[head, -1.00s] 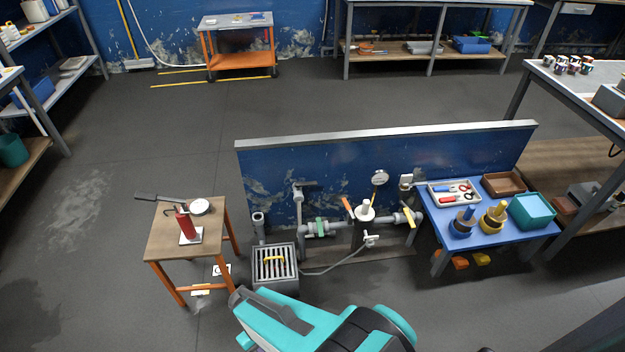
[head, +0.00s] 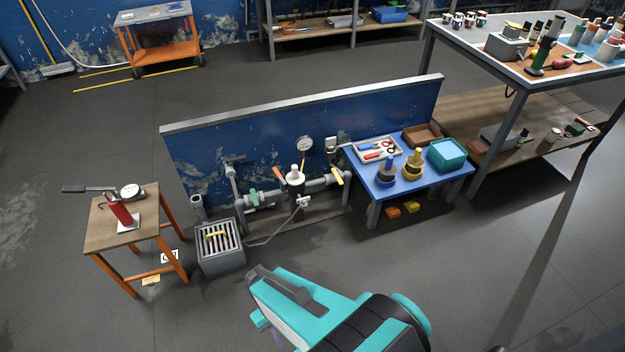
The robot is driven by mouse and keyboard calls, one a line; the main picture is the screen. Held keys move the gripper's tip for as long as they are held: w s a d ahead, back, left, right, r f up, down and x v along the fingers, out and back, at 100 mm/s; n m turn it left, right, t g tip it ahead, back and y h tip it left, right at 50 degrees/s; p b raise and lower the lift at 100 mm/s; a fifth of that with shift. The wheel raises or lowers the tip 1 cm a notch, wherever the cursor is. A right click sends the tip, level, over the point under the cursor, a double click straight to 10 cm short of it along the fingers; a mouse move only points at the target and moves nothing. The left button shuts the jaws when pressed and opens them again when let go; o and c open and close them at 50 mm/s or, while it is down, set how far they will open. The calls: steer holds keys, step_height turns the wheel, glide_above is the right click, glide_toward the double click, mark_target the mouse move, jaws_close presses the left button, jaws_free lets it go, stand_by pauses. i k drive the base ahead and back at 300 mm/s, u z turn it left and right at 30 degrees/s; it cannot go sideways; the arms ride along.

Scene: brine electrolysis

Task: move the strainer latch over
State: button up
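The strainer (head: 295,180) appears to be the dark upright body with a white cap, set in the grey pipe run in front of the low blue wall. An orange lever (head: 279,172) is tilted beside its cap on the left. A small white handle (head: 303,201) is low at its right side. I cannot tell which small part is the latch. My teal and dark grey arm fills the bottom centre, apart from the pipework. I cannot make out my gripper's fingers in this view.
A blue table (head: 409,187) with a tray and bins stands right of the pipework. A grated grey box (head: 221,256) is on the floor to the left. A wooden stand (head: 98,236) holds a red cylinder (head: 120,212). The floor before the pipework is open.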

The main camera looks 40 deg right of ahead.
mark_target(280, 177)
steer(key=z, duration=0.15)
steer(key=k, duration=0.7)
steer(key=z, duration=0.6)
steer(key=i, duration=2)
steer(key=u, duration=0.1)
